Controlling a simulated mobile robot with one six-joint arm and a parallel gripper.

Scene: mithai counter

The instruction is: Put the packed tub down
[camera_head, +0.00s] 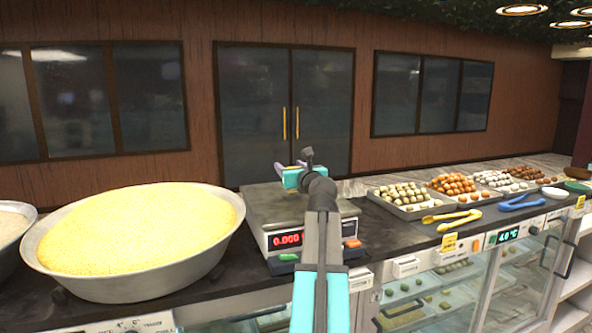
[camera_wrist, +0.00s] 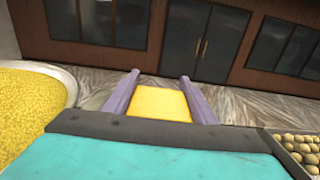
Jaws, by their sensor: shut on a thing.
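My gripper (camera_head: 291,168) is out over the back of the counter, above and behind the weighing scale (camera_head: 290,200). In the wrist view its two purple fingers (camera_wrist: 161,98) are closed on the sides of the packed tub (camera_wrist: 160,104), whose yellow top shows between them. The tub's lower part is hidden by my gripper's body. In the head view I cannot make out the tub behind my gripper and arm. The scale has a bare-looking steel plate and a red display reading 0.000. What lies directly under the tub cannot be seen.
A wide metal pan (camera_head: 50,272) heaped with yellow grains stands left of the scale. Trays of round sweets (camera_head: 408,213) line the right side, with yellow tongs (camera_head: 455,221) and blue tongs (camera_head: 520,203) in front. Dark double doors (camera_head: 285,110) are in the wall behind.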

